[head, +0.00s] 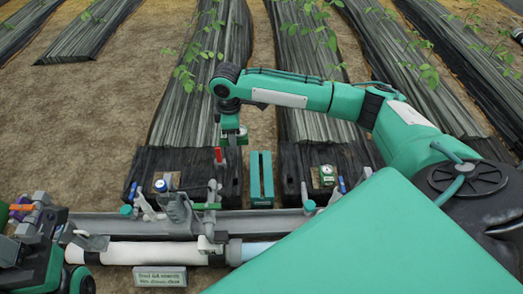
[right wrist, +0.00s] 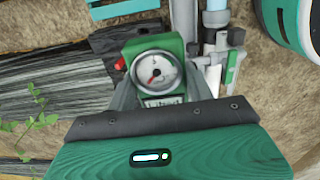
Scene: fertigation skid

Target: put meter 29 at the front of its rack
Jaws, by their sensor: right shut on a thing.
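My right gripper (head: 232,138) points down above the skid, left of the teal rack (head: 261,178). It is shut on a green meter (right wrist: 155,75) with a round white dial and red needle. In the right wrist view the meter sits between the two grey fingers, dial facing the camera. The lettering below its dial is too small to read, so I cannot confirm its number. The rack is a narrow upright teal holder with a dark slot. Another green meter (head: 327,175) with a white face stands right of the rack.
A red-topped part (head: 218,156) stands just below my right gripper. Grey valves (head: 178,208) and blue-capped fittings (head: 161,186) line the skid rail. A white pipe (head: 140,252) runs in front. Planted beds and bare soil lie behind.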

